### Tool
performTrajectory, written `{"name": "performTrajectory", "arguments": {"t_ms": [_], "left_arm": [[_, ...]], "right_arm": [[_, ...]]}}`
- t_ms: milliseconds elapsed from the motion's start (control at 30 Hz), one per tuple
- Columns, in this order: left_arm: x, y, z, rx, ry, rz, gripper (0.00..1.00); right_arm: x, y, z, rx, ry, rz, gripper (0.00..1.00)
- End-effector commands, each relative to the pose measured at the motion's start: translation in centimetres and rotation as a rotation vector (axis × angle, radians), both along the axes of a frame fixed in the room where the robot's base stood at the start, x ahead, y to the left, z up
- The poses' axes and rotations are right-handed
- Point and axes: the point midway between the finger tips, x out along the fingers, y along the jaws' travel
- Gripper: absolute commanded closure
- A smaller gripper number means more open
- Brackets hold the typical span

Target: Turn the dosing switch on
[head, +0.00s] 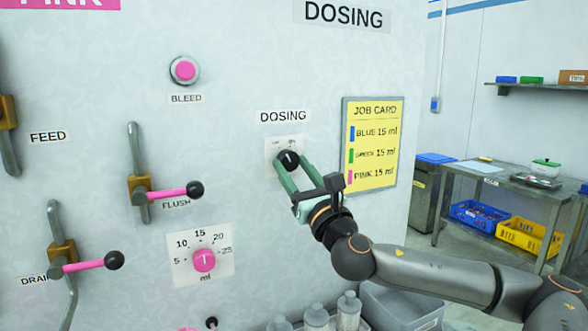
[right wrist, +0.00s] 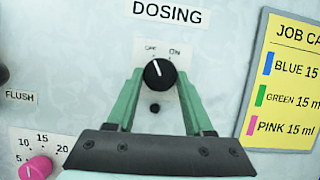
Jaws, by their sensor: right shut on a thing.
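The dosing switch is a round black knob (head: 289,159) on a small white plate under the DOSING label, and it also shows in the right wrist view (right wrist: 160,73). Its white pointer line leans slightly left of upright, toward the OFF mark; the ON mark is to the right. My right gripper (head: 287,163) has its green fingers on either side of the knob and is shut on it; the fingers (right wrist: 159,78) show well in the right wrist view. My left gripper is not in view.
A yellow job card (head: 373,145) hangs on the panel right of the switch. A pink dial (head: 204,260) and the flush lever (head: 170,193) are to the left and below. Bottles (head: 316,317) stand below the arm. A table (head: 510,180) is at the right.

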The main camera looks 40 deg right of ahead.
Motion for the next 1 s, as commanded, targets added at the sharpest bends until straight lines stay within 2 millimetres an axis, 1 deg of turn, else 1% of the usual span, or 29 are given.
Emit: {"name": "performTrajectory", "arguments": {"t_ms": [33,200,233,467,667,867,1000], "left_arm": [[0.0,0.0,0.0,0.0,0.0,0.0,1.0],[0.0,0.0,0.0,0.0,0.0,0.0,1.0],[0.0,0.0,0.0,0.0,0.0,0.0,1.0],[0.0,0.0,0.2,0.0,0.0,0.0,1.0],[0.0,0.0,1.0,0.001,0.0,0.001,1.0],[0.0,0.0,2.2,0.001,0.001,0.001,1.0],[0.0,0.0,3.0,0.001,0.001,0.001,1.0]], "right_arm": [[0.0,0.0,0.0,0.0,0.0,0.0,0.79],[0.0,0.0,0.0,0.001,0.0,0.0,0.98],[0.0,0.0,0.0,0.001,0.0,0.0,1.0],[0.0,0.0,0.1,0.015,-0.006,0.001,1.0],[0.0,0.2,0.3,0.084,-0.029,0.003,1.0],[0.1,0.3,0.4,0.223,-0.073,0.004,1.0],[0.1,0.4,0.4,0.347,-0.111,0.003,1.0]]}}
